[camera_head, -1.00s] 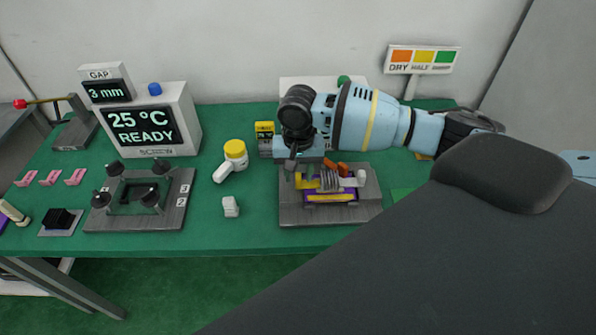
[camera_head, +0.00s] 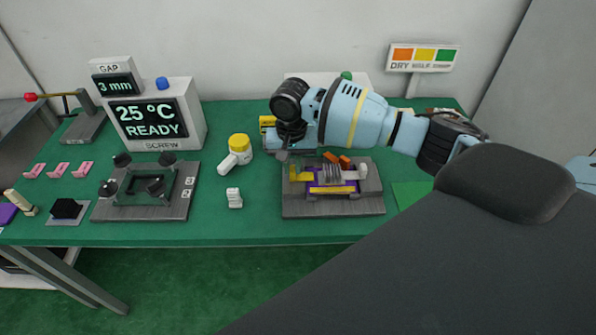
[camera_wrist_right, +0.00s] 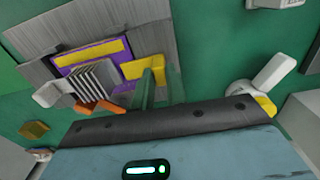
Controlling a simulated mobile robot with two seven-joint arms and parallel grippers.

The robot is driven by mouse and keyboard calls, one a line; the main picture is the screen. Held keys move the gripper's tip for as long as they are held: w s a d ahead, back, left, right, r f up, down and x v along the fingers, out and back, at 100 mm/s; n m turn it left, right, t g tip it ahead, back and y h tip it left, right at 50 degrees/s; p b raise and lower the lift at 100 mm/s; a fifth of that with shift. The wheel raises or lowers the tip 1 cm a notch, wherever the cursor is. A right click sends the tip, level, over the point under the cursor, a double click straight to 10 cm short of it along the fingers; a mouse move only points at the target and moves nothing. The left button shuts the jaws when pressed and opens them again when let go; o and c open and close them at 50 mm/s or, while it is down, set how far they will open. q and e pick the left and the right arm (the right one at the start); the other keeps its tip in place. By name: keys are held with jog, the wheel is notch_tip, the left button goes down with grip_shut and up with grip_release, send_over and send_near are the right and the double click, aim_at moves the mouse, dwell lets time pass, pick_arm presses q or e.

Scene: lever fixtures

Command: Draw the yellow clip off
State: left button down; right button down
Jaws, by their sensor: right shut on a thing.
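The yellow clip (camera_wrist_right: 143,67) is at the near-gripper side of the purple block (camera_wrist_right: 66,72) in the right wrist view. It shows as a small yellow patch (camera_head: 304,172) at the block's left in the head view. My right gripper (camera_wrist_right: 160,84) has its green fingers close together at the clip, shut on it. In the head view the right gripper (camera_head: 294,160) reaches down at the fixture's left side, partly hidden by its own wrist. Whether the clip still touches the block is unclear. My left gripper is not in view.
The grey fixture base (camera_head: 330,208) also carries silvery fins (camera_wrist_right: 93,84), orange pieces (camera_wrist_right: 100,107) and a pale lever (camera_wrist_right: 52,94).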

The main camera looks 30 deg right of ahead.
jog(key=shift+w+a+r, duration=0.15)
jog(key=shift+w+a, duration=0.05)
jog(key=shift+a, duration=0.3)
jog(key=shift+w+a+r, duration=0.1)
jog(key=shift+w+a, duration=0.1)
jog(key=shift+a, duration=0.3)
jog(key=shift+w+a+f+p, duration=0.1)
jog(key=shift+w+a+p, duration=0.15)
jog(key=shift+p, duration=0.1)
jog(key=shift+w+f, duration=0.1)
jog(key=c, duration=1.4)
grip_release()
jog(key=shift+a, duration=0.1)
